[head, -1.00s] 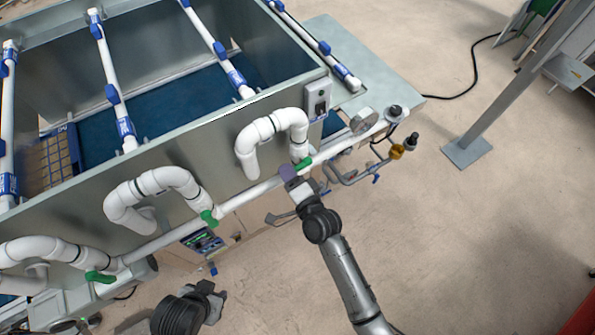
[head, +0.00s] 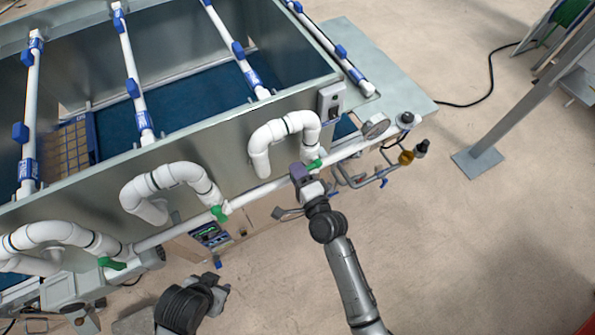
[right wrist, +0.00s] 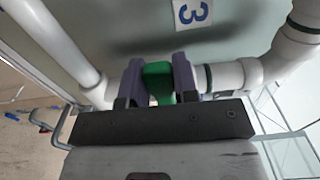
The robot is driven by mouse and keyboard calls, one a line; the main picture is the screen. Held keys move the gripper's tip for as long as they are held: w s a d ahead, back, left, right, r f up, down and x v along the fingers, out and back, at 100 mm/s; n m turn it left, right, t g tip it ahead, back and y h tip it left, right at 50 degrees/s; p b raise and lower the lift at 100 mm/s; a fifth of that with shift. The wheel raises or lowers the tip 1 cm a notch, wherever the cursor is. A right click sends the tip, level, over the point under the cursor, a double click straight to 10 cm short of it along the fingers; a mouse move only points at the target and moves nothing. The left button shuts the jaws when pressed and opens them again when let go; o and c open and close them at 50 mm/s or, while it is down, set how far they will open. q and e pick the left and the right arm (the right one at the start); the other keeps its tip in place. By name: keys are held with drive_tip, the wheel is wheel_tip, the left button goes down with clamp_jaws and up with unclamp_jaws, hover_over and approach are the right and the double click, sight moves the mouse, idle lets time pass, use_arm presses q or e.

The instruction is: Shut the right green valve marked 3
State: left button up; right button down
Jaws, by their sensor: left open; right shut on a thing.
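The right green valve (head: 314,165) is on the white pipe below the right-hand pipe loop. In the right wrist view its green handle (right wrist: 158,82) stands between the two purple fingers of my right gripper (right wrist: 159,78), which is shut on it. The label 3 (right wrist: 191,12) shows on the grey wall just beyond. In the head view my right gripper (head: 304,173) partly covers the valve at the pipe. My left gripper (head: 218,287) is open and empty, low in the head view, away from the pipes.
Two more green valves (head: 219,213) (head: 112,263) sit further left on the same pipe (head: 165,236). A control box (head: 331,102) is above.

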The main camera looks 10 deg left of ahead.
drive_tip(key=c, duration=1)
unclamp_jaws()
drive_tip(key=shift+r, duration=0.1)
drive_tip(key=shift+o, duration=0.6)
drive_tip(key=v, duration=1.3)
drive_tip(key=shift+s+d, duration=0.25)
drive_tip(key=shift+s, duration=0.05)
